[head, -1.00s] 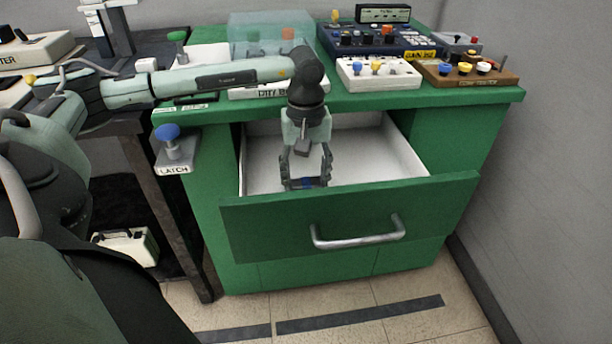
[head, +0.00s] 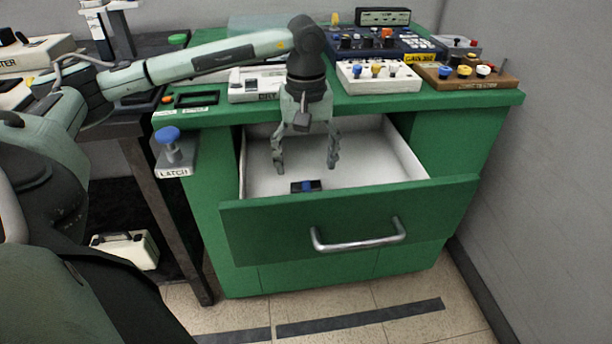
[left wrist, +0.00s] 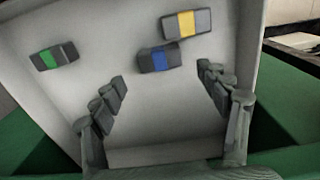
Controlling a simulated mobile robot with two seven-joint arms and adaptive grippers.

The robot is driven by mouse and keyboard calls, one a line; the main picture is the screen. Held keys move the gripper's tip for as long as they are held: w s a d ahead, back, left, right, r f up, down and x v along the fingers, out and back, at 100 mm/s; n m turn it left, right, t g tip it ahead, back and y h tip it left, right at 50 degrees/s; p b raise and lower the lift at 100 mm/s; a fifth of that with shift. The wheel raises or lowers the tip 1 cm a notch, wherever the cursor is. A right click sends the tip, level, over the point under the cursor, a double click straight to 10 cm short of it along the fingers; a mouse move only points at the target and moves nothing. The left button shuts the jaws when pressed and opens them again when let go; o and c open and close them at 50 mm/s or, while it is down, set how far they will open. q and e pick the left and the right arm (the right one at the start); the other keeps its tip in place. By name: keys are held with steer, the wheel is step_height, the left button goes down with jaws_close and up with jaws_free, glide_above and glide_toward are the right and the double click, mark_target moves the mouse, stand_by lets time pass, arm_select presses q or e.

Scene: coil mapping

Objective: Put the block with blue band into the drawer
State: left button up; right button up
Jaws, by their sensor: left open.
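The block with the blue band (head: 306,186) is dark and lies on the white floor of the open drawer (head: 378,150), close behind its green front. It also shows in the left wrist view (left wrist: 158,59), lying apart from both fingers. My left gripper (head: 306,168) is open and empty above the drawer, pointing down, with the block below and between its fingertips. In the left wrist view, a block with a green band (left wrist: 54,56) and a block with a yellow band (left wrist: 187,24) lie in the same drawer. My right gripper is not in view.
The green bench top above the drawer carries a white box with knobs (head: 378,76), a blue console (head: 375,42) and a brown board with knobs (head: 466,76). A latch with a blue knob (head: 170,142) sticks out left of the drawer. A grey wall is at the right.

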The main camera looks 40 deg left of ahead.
mark_target(306, 185)
arm_select(q)
step_height(306, 185, up, 7)
stand_by(0.6)
